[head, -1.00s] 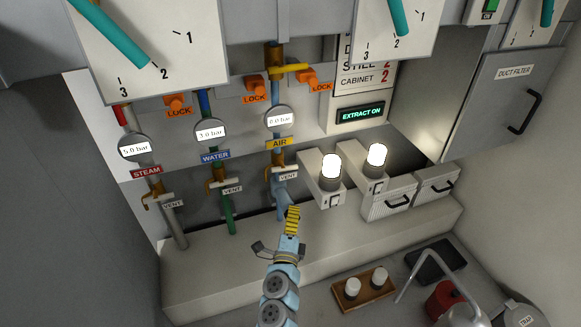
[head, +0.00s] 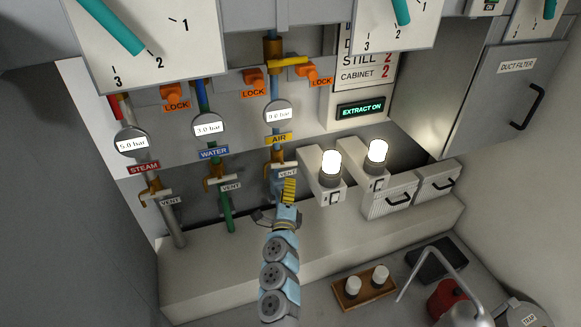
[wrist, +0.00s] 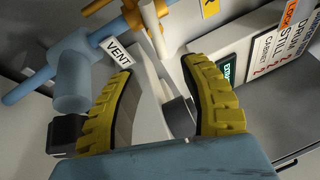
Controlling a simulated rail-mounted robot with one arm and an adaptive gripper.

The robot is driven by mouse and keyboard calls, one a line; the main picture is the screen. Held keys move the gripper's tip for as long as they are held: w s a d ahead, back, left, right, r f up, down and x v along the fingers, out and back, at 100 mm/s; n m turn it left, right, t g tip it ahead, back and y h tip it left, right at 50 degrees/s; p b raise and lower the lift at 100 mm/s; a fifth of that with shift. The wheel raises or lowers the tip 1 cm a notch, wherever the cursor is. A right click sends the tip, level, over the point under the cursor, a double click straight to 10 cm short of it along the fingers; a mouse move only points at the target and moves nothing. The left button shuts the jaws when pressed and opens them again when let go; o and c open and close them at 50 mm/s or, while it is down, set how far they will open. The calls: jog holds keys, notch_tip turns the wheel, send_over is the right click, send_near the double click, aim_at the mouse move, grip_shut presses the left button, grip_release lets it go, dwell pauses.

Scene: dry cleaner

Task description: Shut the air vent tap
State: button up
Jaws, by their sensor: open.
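The air vent tap (head: 277,164) sits low on the blue air pipe, under the yellow AIR label and the gauge reading 0.0 bar. In the wrist view its white lever (wrist: 152,28) sticks out from an orange-brass body (wrist: 132,16), beside the VENT tag (wrist: 118,50). My gripper (head: 288,188) is just below this tap in the head view and partly covers the pipe there. In the wrist view my gripper (wrist: 160,88) has its two yellow-padded fingers spread apart. The lever is beyond the fingertips, roughly in line with the gap, and contact is not visible.
The water vent tap (head: 216,178) and steam vent tap (head: 152,190) stand to the left. Two lamp units (head: 331,165) (head: 377,155) project close on the right. Orange LOCK tags (head: 254,80) hang above. The pale ledge (head: 330,235) below is mostly clear.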

aim_at(291, 164)
jog(key=shift+w+d+b, duration=0.2)
jog(key=shift+w+b, duration=1.35)
jog(key=shift+w, duration=0.75)
jog(key=shift+w+d+r+b, duration=0.1)
jog(key=shift+w+r+b, duration=0.1)
jog(key=shift+w+b, duration=0.7)
jog(key=shift+w+d+r+b, duration=0.1)
jog(key=shift+w+r+b, duration=0.05)
jog(key=shift+w+b, duration=0.8)
jog(key=shift+w+r+b, duration=0.2)
jog(key=shift+w+b, duration=0.65)
jog(key=shift+b, duration=0.05)
grip_shut()
